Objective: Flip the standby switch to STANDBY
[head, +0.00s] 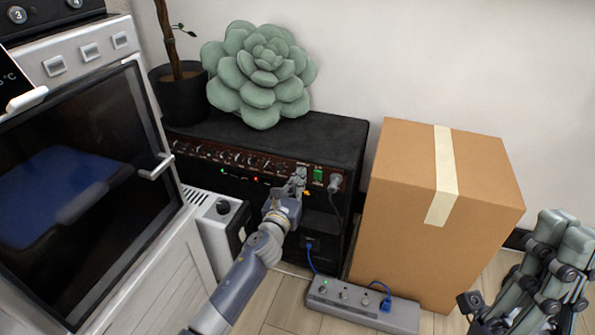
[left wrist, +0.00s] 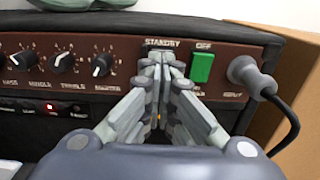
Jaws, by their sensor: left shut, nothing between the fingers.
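The black amplifier (head: 345,135) stands against the wall with a dark red control panel (left wrist: 112,50) on its front. The STANDBY label (left wrist: 163,43) shows at the top of the panel in the left wrist view. My left gripper (head: 300,173) is shut and empty, with its fingertips (left wrist: 167,58) at the panel just below that label. The fingers hide the standby switch, so its position and any contact cannot be told. My right gripper (head: 550,255) is at the lower right of the head view, away from the amplifier; its finger opening is unclear.
A green switch (left wrist: 202,67) marked OFF and a plugged-in jack (left wrist: 243,72) sit right of the fingers. Knobs (left wrist: 63,62) line the left. A cardboard box (head: 410,200) stands to the right, a power strip (head: 350,299) on the floor, an oven (head: 85,190) to the left.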

